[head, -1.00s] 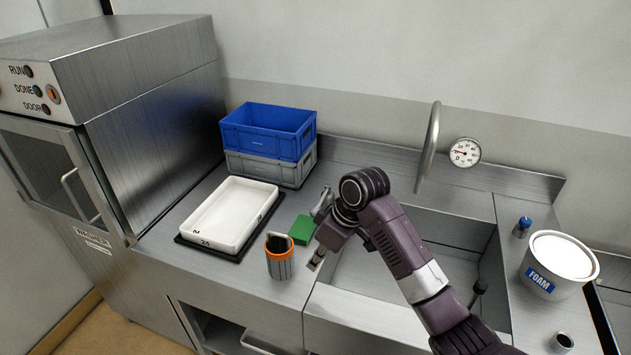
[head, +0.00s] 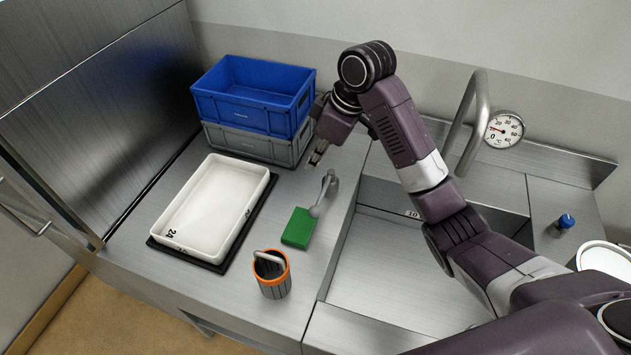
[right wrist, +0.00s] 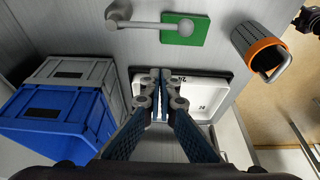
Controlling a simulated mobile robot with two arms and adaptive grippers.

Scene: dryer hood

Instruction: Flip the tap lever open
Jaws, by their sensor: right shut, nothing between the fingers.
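The tap lever (head: 324,196) is a grey metal bar with a ball end, on a post beside the sink's left edge. In the right wrist view the lever (right wrist: 150,25) runs sideways, its ball end over a green plate (right wrist: 197,37). In the head view the ball end is at the corner of the green plate (head: 298,228). My right gripper (head: 315,158) is shut and empty, behind the lever near the crates. In the right wrist view its fingertips (right wrist: 160,74) are below the lever, apart from it in the picture. My left gripper is out of view.
A blue crate (head: 252,105) on a grey crate (head: 246,145) stands behind. A white tray (head: 188,241) lies left, and an orange-rimmed cup (head: 272,283) stands in front. The curved spout (head: 470,120) and dial (head: 505,129) are behind the sink (head: 380,285).

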